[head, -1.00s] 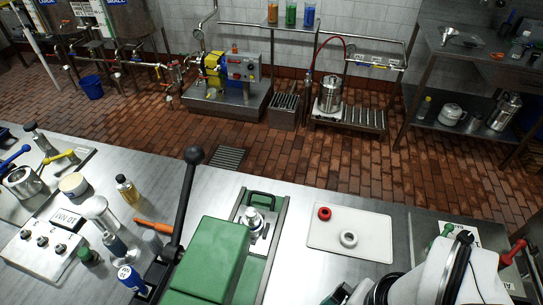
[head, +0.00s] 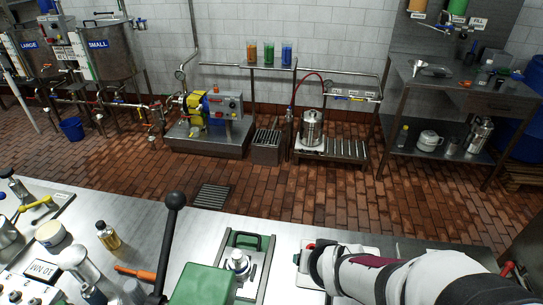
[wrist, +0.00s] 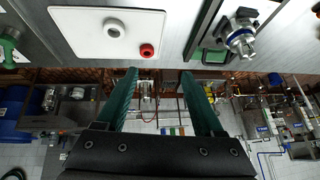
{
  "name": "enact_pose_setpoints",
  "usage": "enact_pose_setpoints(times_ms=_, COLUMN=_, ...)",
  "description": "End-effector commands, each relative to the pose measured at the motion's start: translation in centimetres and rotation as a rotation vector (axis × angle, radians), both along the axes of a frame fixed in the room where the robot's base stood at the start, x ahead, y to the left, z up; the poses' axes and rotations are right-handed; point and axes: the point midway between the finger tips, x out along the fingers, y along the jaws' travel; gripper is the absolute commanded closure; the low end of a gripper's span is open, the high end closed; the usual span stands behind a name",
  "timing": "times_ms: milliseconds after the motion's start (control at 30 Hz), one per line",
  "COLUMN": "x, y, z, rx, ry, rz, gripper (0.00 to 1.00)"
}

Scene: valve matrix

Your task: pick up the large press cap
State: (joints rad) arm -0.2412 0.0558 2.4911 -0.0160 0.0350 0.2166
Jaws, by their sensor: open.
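Two round caps lie on a white board (wrist: 72,20), seen in the wrist view. The white cap (wrist: 112,28) looks the larger; the red cap (wrist: 147,50) is smaller and nearer the board's corner. In the head view only a little of the red cap (head: 311,245) shows, and my arm hides the white one. My gripper (wrist: 158,74) has two green fingers spread wide apart with nothing between them. In the wrist view both caps are beyond the fingertips, toward the picture's top and left, apart from the fingers.
A metal press fixture (wrist: 240,38) with a green-handled frame stands beside the board; it also shows in the head view (head: 238,262). A black-knobbed lever (head: 174,202) rises left of it, by a green block (head: 203,285). Bottles and a control box crowd the table's left.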

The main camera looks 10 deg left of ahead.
Motion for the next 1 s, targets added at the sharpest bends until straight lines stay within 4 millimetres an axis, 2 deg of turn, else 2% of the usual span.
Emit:
enact_pose_setpoints(times_ms=33, x=2.0, y=2.4, z=-1.4, rx=0.002, ry=-0.085, rz=0.085, gripper=0.31)
enact_pose_setpoints(times_ms=100, x=4.6, y=6.6, z=-2.7, rx=0.026, ry=-0.248, rz=0.215, gripper=0.31)
enact_pose_setpoints(times_ms=133, x=5.2, y=8.4, z=-3.1, rx=0.041, ry=-0.315, rz=0.271, gripper=0.31)
enact_pose_setpoints(times_ms=200, x=5.6, y=12.4, z=-4.0, rx=0.083, ry=-0.454, rz=0.397, gripper=0.31)
enact_pose_setpoints(times_ms=300, x=4.4, y=16.3, z=-4.9, rx=0.138, ry=-0.592, rz=0.531, gripper=0.31)
enact_pose_setpoints(times_ms=400, x=2.5, y=16.8, z=-6.5, rx=0.137, ry=-0.62, rz=0.573, gripper=0.31)
enact_pose_setpoints(times_ms=467, x=2.0, y=16.7, z=-7.0, rx=0.131, ry=-0.624, rz=0.58, gripper=0.31)
enact_pose_setpoints(times_ms=800, x=5.1, y=19.4, z=-8.8, rx=0.127, ry=-0.63, rz=0.584, gripper=0.31)
enact_pose_setpoints(times_ms=1000, x=5.3, y=19.5, z=-8.9, rx=0.126, ry=-0.629, rz=0.584, gripper=0.31)
